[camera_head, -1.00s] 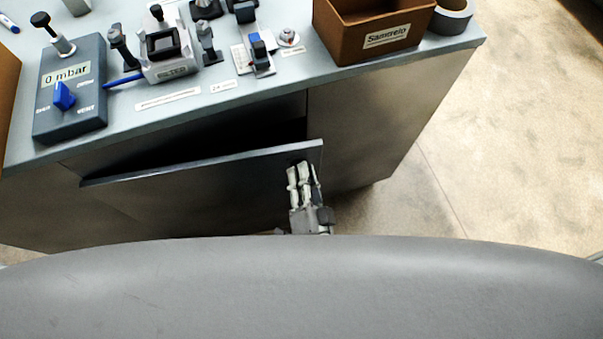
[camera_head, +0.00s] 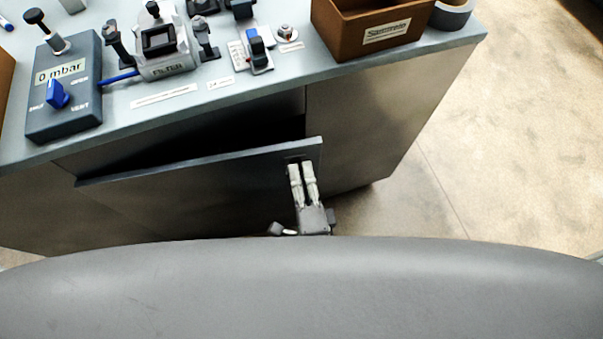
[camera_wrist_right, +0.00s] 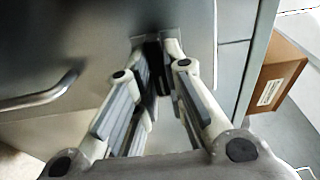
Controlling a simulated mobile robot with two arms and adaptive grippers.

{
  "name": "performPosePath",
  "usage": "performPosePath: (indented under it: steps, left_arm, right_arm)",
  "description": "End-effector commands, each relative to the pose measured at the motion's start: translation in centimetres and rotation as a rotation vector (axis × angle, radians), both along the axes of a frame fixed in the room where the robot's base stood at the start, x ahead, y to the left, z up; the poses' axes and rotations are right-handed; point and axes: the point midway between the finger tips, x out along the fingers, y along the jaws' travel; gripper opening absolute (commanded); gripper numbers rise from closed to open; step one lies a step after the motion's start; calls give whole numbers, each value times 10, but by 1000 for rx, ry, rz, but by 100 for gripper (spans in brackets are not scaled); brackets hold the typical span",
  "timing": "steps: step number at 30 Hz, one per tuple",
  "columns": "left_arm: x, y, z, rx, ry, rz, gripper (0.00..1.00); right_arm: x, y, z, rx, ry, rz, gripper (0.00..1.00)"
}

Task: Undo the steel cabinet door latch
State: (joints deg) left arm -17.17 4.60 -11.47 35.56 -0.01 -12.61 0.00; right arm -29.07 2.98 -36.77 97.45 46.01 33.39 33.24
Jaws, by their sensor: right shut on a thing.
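The steel cabinet door (camera_head: 200,195) is the grey panel under the bench. It stands ajar, with a dark gap behind its top edge. In the right wrist view the door's face (camera_wrist_right: 85,35) fills the upper left. My right gripper (camera_head: 301,165) is at the door's face near its upper right corner. In the right wrist view its fingertips (camera_wrist_right: 157,42) are shut on the dark latch (camera_wrist_right: 150,54), which they mostly hide. I cannot tell how far the latch is turned. My left gripper is out of view.
A curved metal handle (camera_wrist_right: 40,94) shows at left in the right wrist view. The bench top (camera_head: 180,110) above carries a gauge box (camera_head: 64,90), a filter unit and a brown box (camera_head: 372,30). The floor (camera_head: 510,150) at right is clear.

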Motion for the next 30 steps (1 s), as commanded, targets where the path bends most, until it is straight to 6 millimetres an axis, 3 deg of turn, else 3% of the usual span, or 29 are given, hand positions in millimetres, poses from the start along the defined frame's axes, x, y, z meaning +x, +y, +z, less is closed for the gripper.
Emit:
performPosePath:
  steps: [13, 14, 19, 30]
  left_arm:
    - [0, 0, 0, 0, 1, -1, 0]
    - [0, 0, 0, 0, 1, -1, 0]
    - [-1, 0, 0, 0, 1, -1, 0]
    - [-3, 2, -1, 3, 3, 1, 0]
  right_arm:
    - [0, 0, 0, 16, 4, -1, 0]
    - [0, 0, 0, 16, 4, -1, 13]
    - [0, 0, 0, 15, 4, 0, 33]
    - [-5, -1, -1, 11, 4, 1, 33]
